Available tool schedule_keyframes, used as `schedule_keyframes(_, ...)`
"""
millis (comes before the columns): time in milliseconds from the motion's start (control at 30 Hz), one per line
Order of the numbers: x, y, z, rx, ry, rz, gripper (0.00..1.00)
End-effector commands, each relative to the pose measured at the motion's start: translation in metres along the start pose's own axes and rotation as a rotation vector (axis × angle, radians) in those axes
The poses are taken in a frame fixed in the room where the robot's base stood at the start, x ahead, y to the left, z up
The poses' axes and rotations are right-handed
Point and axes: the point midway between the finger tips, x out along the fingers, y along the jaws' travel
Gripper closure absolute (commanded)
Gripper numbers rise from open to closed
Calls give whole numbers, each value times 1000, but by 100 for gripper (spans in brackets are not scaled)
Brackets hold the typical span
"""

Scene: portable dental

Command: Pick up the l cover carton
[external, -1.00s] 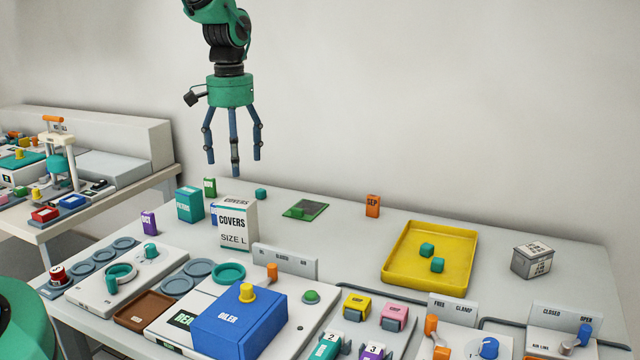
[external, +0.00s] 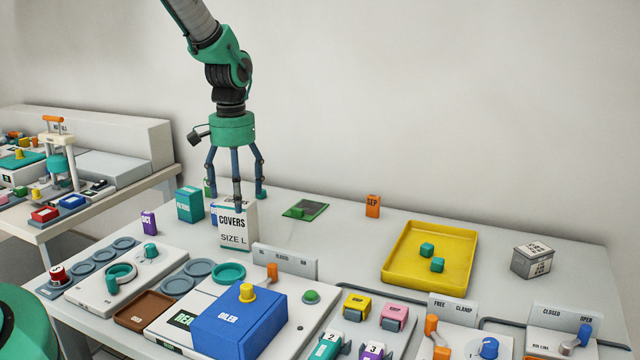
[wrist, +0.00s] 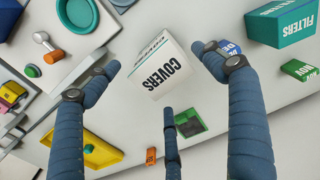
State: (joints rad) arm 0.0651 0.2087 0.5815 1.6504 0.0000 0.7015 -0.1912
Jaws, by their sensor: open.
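The L cover carton is a white box (external: 233,230) printed "COVERS" and "SIZE L", upright on the table in the external view. In the wrist view the white carton (wrist: 160,66) lies between and beyond the finger ends. My gripper (external: 236,197) is open and directly over the carton, fingers pointing down. One finger overlaps the carton's front upper part in the external view. The wrist view shows the fingers (wrist: 168,85) spread around the carton with nothing held. Whether any finger touches it, I cannot tell.
A teal filters box (external: 190,205) and a blue box (wrist: 212,52) stand close by the carton. A grey panel (external: 285,262) stands in front to its right. A yellow tray (external: 398,281) with teal cubes is farther right. Bare table lies between carton and tray.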

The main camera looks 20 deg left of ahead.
Motion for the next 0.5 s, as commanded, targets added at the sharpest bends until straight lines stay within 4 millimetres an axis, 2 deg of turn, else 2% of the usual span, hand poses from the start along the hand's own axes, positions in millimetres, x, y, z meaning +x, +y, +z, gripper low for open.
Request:
schedule_keyframes(367,2,0,0,0,0,0,17)
schedule_keyframes(500,11,-1,0,0,-1,0,17)
